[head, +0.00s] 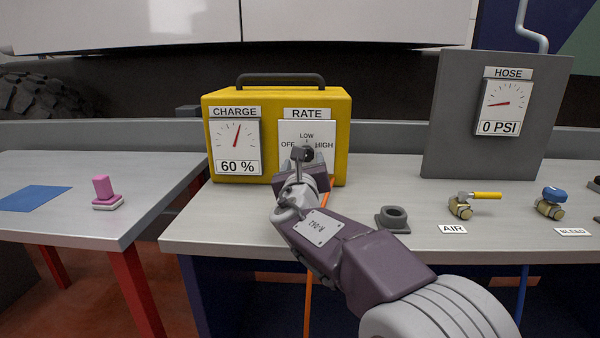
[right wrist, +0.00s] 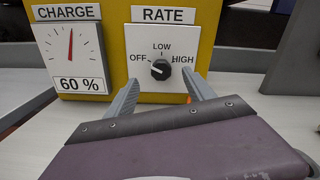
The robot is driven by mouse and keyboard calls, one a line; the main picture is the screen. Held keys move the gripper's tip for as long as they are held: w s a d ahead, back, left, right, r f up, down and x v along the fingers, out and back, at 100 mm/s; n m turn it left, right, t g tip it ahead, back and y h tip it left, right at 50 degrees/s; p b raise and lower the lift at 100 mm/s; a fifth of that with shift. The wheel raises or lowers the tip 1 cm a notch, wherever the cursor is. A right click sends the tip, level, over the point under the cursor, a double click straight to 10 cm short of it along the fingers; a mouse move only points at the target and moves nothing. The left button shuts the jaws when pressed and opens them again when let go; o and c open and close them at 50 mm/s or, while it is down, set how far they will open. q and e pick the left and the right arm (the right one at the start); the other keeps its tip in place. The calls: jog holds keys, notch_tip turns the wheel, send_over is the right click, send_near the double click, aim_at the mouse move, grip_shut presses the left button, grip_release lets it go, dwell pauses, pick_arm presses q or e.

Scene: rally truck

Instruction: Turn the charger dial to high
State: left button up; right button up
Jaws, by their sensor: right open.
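The yellow charger (head: 223,103) stands on the bench with a RATE panel marked OFF, LOW and HIGH. Its black dial (right wrist: 160,69) shows in the right wrist view, with a small pale mark on its left side, seemingly toward OFF. In the head view the dial is mostly hidden behind my right gripper (head: 305,170). My right gripper is open and empty, and in the right wrist view its two fingers (right wrist: 161,84) point at the panel, either side of and a little below the dial. They seem apart from it. My left gripper is not in view.
The CHARGE gauge (head: 234,140) reads 60 %. A pink object (head: 104,190) sits on the left table.

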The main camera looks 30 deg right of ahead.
jog(key=f+x, duration=0.1)
jog(key=x, duration=0.8)
jog(key=shift+d+f+b, duration=0.2)
jog(key=shift+f+b, duration=0.05)
jog(key=shift+b, duration=0.1)
jog(key=shift+s, duration=0.1)
grip_shut()
